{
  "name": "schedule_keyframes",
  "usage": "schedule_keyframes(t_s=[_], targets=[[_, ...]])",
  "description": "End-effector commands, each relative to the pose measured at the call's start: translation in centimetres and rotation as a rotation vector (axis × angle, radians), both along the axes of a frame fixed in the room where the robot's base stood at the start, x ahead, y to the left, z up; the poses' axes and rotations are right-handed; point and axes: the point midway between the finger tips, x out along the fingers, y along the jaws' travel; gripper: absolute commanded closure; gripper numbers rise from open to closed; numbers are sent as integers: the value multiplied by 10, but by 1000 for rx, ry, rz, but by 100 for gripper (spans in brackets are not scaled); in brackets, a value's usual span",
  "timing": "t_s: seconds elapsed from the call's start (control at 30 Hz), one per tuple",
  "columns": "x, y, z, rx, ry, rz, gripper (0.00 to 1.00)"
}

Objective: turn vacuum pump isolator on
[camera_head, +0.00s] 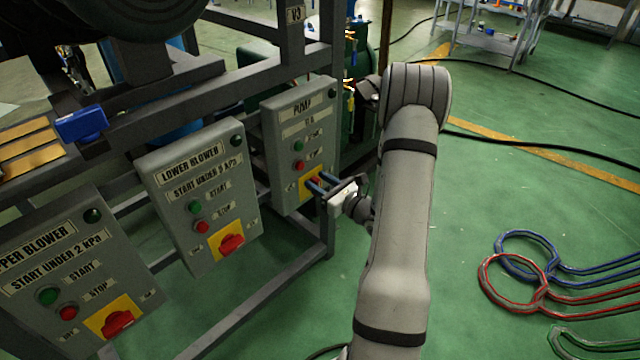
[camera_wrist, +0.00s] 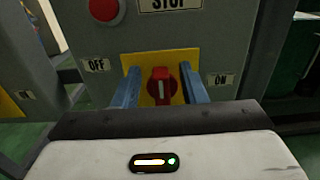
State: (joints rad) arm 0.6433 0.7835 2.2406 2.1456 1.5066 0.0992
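The pump control box (camera_head: 300,140) hangs on the grey frame at centre, labelled PUMP. Its red isolator knob (camera_wrist: 162,86) sits on a yellow plate (camera_wrist: 150,62) in the wrist view. An OFF label (camera_wrist: 96,65) is to the left of the knob and an ON label (camera_wrist: 221,79) to the right. The knob's grip looks roughly upright. My gripper (camera_head: 315,184) is at the front of the box. In the wrist view its two blue fingers (camera_wrist: 163,90) stand open on either side of the knob, with a visible gap on each side.
The lower blower box (camera_head: 203,195) and upper blower box (camera_head: 75,275) hang to the left, each with a red knob. A grey frame rail (camera_head: 262,300) runs below the boxes. Blue and red hoses (camera_head: 520,270) lie on the green floor at right.

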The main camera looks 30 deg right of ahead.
Motion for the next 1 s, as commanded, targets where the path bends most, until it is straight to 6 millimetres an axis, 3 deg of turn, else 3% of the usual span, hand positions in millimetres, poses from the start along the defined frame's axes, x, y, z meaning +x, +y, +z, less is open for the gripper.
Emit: schedule_keyframes(t_s=[0.17,0.63,1.0], targets=[[0,0,0,0,0,0,62],[-1,-1,0,0,0,0,99],[-1,-1,1,31,12,1,100]])
